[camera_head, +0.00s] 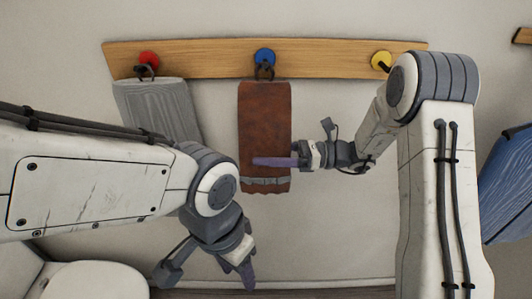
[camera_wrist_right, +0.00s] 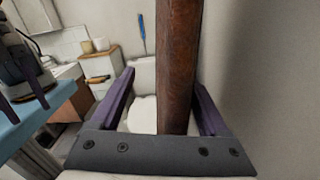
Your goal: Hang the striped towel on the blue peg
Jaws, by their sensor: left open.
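The striped towel (camera_head: 264,125), reddish brown with grey bands near its lower edge, hangs from the blue peg (camera_head: 264,57) by a dark loop. My right gripper (camera_head: 275,162) is at the lower part of the towel, coming from the right. In the right wrist view the towel (camera_wrist_right: 177,65) stands edge-on between the two spread fingers of my right gripper (camera_wrist_right: 162,105), with a visible gap on the left side. My left gripper (camera_head: 243,272) is open and empty, low and in front of the wall, apart from the towel.
A grey towel (camera_head: 158,105) hangs from the red peg (camera_head: 148,60) on the wooden rail (camera_head: 205,58). The yellow peg (camera_head: 381,60) is bare. A blue cloth-like thing (camera_head: 508,190) is at the right edge. A blue counter (camera_wrist_right: 40,120) shows in the right wrist view.

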